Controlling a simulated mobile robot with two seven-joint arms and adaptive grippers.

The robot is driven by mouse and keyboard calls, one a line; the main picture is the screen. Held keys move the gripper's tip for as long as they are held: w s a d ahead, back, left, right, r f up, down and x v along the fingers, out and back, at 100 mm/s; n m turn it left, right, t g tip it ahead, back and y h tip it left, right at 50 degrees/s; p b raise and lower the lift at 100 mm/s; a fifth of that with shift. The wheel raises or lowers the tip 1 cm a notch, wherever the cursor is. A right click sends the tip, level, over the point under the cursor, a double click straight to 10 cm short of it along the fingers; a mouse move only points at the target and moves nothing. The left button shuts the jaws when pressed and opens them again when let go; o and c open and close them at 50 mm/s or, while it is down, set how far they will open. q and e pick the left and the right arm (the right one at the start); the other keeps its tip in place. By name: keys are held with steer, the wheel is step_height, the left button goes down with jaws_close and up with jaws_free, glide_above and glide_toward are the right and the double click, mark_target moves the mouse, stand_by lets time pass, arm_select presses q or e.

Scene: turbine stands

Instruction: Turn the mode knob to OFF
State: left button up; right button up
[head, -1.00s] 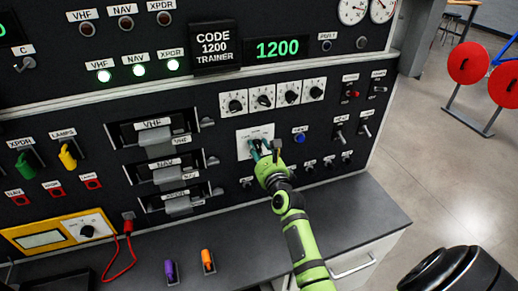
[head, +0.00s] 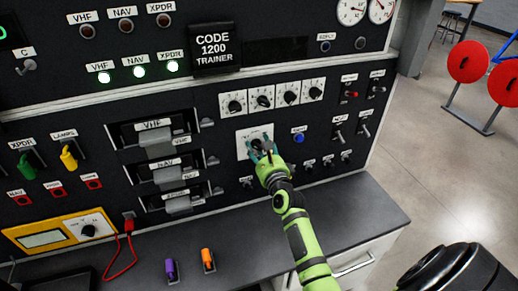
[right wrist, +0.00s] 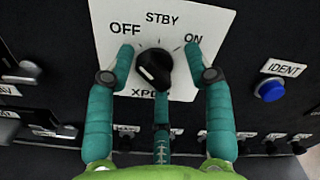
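The mode knob (right wrist: 154,69) is black and sits on a white plate (right wrist: 218,18) marked OFF, STBY and ON, with XPDR lettering below it. A small pale mark shows on the left part of its face; I cannot tell exactly which label it points at. My right gripper (right wrist: 159,62) has three teal fingers spread around the knob, with visible gaps at its left and right sides. In the head view my right gripper (head: 262,152) is at the plate (head: 243,137) and partly hides the knob. My left gripper is not in view.
A blue IDENT button (right wrist: 270,90) is right of the plate. Four small dials (head: 263,98) sit in a row above it. The display window (head: 275,50) is dark. Small switches lie below, and a grey counter (head: 340,215) runs along the front.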

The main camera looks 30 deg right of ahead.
mark_target(259, 149)
steer(key=shift+o, duration=0.7)
steer(key=shift+a+f, duration=0.1)
steer(key=shift+a, duration=0.05)
steer(key=shift+p+v, duration=0.6)
steer(key=shift+v, duration=0.45)
steer(key=shift+p+v, duration=0.4)
steer(key=shift+v, duration=1)
